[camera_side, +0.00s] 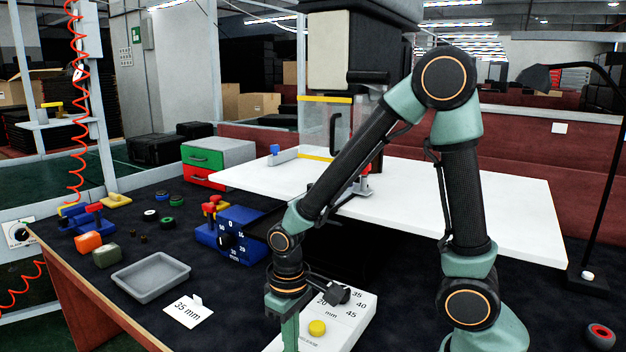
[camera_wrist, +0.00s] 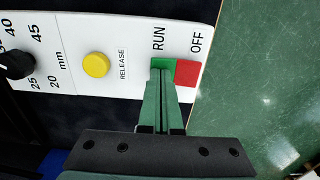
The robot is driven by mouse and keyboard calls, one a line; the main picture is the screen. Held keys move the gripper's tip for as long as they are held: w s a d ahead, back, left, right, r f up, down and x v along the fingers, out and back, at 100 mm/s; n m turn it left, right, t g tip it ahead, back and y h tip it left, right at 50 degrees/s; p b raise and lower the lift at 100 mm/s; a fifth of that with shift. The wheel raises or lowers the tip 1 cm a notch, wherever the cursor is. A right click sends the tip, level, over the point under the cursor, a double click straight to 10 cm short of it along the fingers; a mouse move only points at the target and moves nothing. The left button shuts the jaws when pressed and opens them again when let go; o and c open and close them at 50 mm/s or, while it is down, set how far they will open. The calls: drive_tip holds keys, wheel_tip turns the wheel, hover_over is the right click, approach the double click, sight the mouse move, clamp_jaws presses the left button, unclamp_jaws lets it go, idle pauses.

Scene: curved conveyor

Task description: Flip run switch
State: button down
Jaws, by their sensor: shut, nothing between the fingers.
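The run switch (camera_wrist: 186,73) shows in the wrist view as a green and a red half side by side on a white panel. The green half is beside the word RUN, the red half beside OFF. My gripper (camera_wrist: 162,72) is shut and empty. Its fingertips lie over the green half and hide part of it; I cannot tell if they touch it. In the side view my gripper (camera_side: 290,335) points down at the near end of the white panel (camera_side: 352,318), and its tips are cut off by the frame's bottom edge. The switch is not visible there.
On the same panel are a yellow release button (camera_wrist: 96,65) and a black knob (camera_wrist: 17,65) with mm marks. A grey tray (camera_side: 151,277) and a "35 mm" card (camera_side: 188,311) lie on the dark mat to the left. Green floor (camera_wrist: 265,80) borders the panel.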

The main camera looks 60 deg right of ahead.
drive_tip(key=shift+r, duration=3.45)
drive_tip(key=d+r+t, duration=0.2)
drive_tip(key=r, duration=0.3)
drive_tip(key=s+d+r+t, duration=0.1)
drive_tip(key=d+r+t, duration=0.1)
drive_tip(key=r, duration=0.4)
drive_tip(key=shift+t, duration=0.8)
